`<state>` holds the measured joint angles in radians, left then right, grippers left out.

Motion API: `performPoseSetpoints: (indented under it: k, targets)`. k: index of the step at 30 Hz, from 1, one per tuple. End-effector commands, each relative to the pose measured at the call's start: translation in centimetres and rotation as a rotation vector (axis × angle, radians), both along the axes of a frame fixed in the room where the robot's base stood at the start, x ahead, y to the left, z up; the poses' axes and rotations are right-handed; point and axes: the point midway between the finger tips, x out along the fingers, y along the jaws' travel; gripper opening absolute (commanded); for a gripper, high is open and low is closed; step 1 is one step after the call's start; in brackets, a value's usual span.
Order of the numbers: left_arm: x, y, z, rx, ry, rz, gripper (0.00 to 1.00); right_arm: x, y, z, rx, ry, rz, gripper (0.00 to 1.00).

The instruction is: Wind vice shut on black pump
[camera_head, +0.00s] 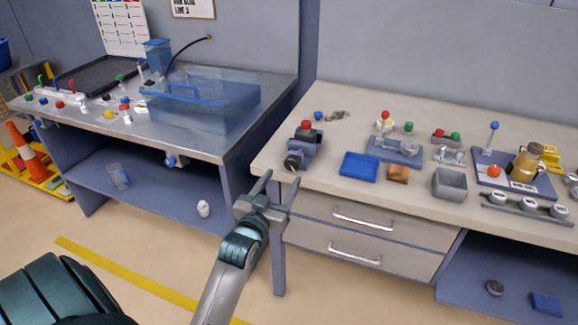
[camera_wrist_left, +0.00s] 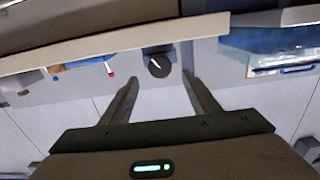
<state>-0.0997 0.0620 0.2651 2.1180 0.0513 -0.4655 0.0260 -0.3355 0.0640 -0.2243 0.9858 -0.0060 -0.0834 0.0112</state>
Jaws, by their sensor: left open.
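The blue-grey vice (camera_head: 302,151) stands at the left front corner of the beige bench. The black pump (camera_head: 309,136), with a red top, sits at its upper part; I cannot tell how closely the jaws meet it. A dark round handle end (camera_head: 292,162) faces the bench's front edge. My left gripper (camera_head: 282,180) is open and empty, just in front of and below this handle, apart from it. In the left wrist view, the handle end (camera_wrist_left: 158,66) with a white line shows ahead, between the two open fingers (camera_wrist_left: 160,78). My right gripper is not seen.
A blue tray (camera_head: 360,164), a brown block (camera_head: 398,174) and a grey bin (camera_head: 450,184) stand right of the vice. Drawers with handles (camera_head: 363,222) lie below. A metal bench (camera_head: 190,142) with a clear blue tank (camera_head: 205,100) stands left, across a gap.

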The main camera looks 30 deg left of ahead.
Motion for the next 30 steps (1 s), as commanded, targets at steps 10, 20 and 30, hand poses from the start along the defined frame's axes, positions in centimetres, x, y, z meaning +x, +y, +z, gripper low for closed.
performPoseSetpoints:
  k: [10, 20, 30]
  targets:
    - [5.1, 1.2, 0.1, -0.001, -0.001, 0.000, 0.55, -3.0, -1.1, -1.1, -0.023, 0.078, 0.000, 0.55]
    - [6.2, 1.5, 0.0, 0.000, -0.001, 0.000, 0.55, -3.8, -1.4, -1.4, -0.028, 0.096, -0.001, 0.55]
    - [6.1, 1.5, 0.0, -0.001, 0.000, 0.000, 0.15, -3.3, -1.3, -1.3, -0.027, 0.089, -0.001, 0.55]
